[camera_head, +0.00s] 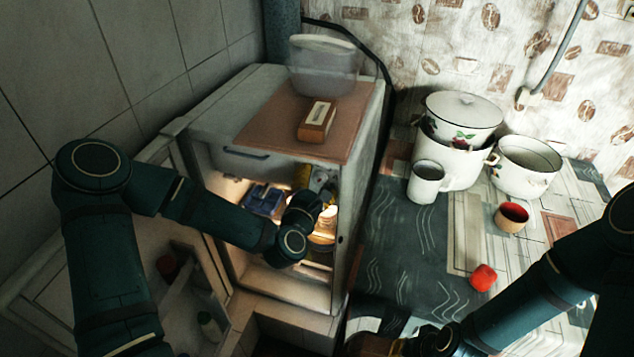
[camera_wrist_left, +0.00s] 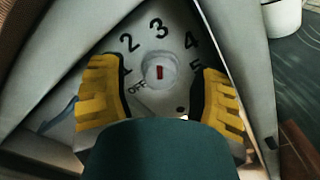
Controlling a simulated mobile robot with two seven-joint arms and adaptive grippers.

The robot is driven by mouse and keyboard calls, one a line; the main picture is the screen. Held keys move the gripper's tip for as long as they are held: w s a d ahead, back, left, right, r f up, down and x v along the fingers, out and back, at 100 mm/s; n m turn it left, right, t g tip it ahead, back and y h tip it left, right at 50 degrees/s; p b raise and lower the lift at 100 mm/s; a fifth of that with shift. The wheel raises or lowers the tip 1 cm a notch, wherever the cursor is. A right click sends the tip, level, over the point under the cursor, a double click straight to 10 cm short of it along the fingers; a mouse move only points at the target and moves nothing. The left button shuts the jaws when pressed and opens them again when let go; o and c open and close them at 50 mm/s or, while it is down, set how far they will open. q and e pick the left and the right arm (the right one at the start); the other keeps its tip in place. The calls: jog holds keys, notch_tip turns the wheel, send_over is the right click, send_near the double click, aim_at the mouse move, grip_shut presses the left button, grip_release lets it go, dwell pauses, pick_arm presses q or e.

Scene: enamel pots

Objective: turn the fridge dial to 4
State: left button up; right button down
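The fridge (camera_head: 360,190) stands open, its interior lit. The dial (camera_wrist_left: 160,72) is a round pale knob with a short red mark, on a plate marked OFF and 1 to 5. The red mark stands nearly upright in the left wrist view, in line with the 3; which of its ends is the pointer I cannot tell. My left gripper (camera_wrist_left: 162,75) is open, its yellow fingers apart on either side of the knob, with visible gaps.
The open fridge door (camera_head: 185,290) with items on its shelves is at lower left. A box (camera_head: 316,120) and a clear container (camera_head: 322,68) stand on the fridge.

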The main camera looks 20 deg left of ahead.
pick_arm(q)
grip_shut()
jog(key=shift+m, duration=0.3)
jog(key=m+b, duration=0.2)
jog(key=m, duration=0.2)
jog(key=shift+b, duration=0.35)
jog(key=shift+m+b, duration=1.15)
jog(key=shift+m, duration=0.85)
jog(key=shift+r, duration=0.1)
jog(key=shift+o, duration=1)
grip_release()
